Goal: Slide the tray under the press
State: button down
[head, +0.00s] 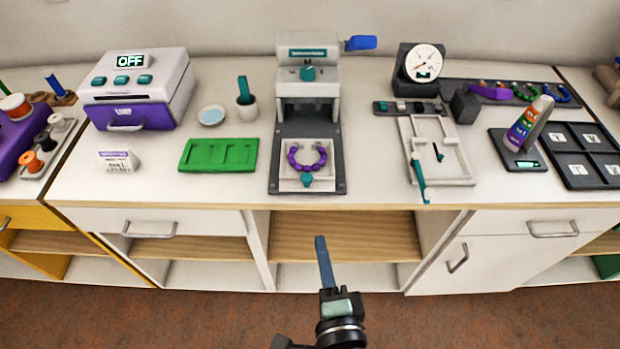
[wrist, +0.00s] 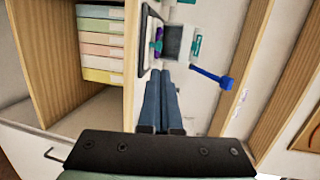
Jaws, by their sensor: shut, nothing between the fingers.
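The press (head: 308,82) stands at the back middle of the counter, grey and white with a blue lever handle (head: 361,43) at its upper right. The white tray (head: 289,182) lies on the dark base plate (head: 335,175) in front of the press. It holds a purple beaded arc (head: 292,160) with a teal bead (head: 306,181) at the front. My gripper (head: 321,242) is below the counter's front edge, shut and empty, apart from the tray. In the wrist view its blue fingers (wrist: 163,90) are together, pointing toward the press, and the blue handle (wrist: 212,78) shows.
A green board (head: 218,155) lies left of the press. A white frame board (head: 459,170) with a teal tool (head: 420,182) overhanging the front edge lies right. A cup (head: 247,110) and dish (head: 211,115) stand back left. Open shelves (head: 345,233) are below the counter.

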aim_at(307, 182)
jog(key=p+x, duration=0.1)
jog(key=x, duration=1.3)
jog(key=shift+w, duration=0.1)
